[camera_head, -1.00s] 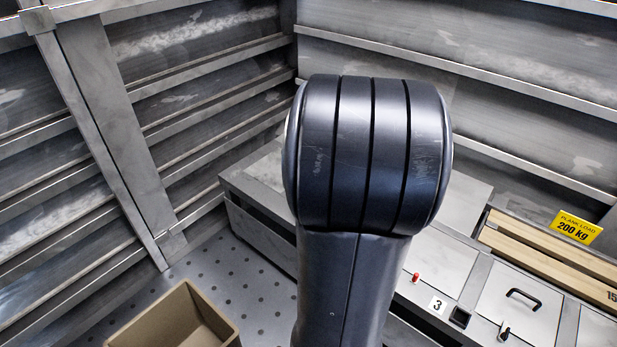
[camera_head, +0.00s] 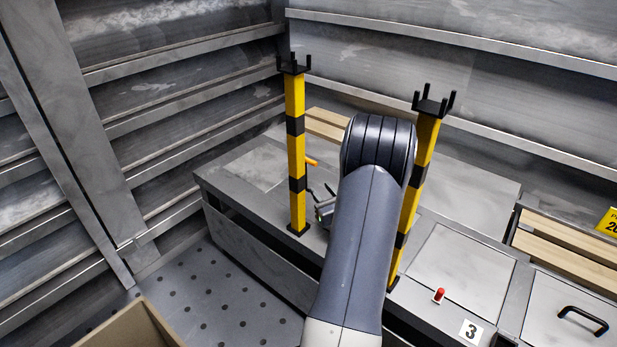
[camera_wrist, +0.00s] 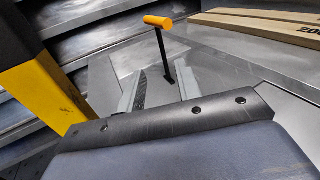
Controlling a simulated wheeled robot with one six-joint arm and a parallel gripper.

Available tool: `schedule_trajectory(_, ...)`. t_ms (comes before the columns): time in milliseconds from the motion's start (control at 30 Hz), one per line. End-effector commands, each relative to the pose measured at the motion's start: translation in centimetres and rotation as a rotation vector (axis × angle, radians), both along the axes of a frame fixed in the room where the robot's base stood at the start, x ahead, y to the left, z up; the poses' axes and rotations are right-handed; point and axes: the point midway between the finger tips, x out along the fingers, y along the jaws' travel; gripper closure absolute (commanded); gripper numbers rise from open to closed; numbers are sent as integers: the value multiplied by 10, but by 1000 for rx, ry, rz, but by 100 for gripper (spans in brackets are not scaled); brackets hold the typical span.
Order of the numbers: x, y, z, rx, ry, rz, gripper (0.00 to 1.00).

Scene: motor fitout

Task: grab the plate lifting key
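The plate lifting key is a T-shaped tool with an orange handle and a thin black shaft (camera_wrist: 161,52). It stands upright on the grey bench top in the wrist view. In the head view its orange handle (camera_head: 312,162) shows just right of the left yellow-black post. My gripper (camera_wrist: 162,86) is open, with its two fingers apart and the key's foot seen between and beyond them. Nothing is visible between the fingers up close. In the head view my gripper (camera_head: 326,205) is partly hidden behind my arm, low over the bench near the key.
Two yellow-black posts with black forked tops, left (camera_head: 296,150) and right (camera_head: 418,180), flank my arm closely. Wooden planks (camera_head: 565,255) lie at right. A red-topped peg (camera_head: 439,295) and a black-handled plate (camera_head: 580,320) are on the bench. A tan box (camera_head: 125,325) stands lower left.

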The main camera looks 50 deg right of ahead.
Motion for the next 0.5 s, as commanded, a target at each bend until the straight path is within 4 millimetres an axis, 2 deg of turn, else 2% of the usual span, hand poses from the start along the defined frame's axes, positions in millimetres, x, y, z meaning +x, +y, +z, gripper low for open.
schedule_trajectory(33, -2, 1, -9, 23, -22, -12, 67)
schedule_trajectory(167, -1, 0, -12, 51, -56, -28, 67)
schedule_trajectory(500, 43, -17, -9, 52, -61, -30, 67)
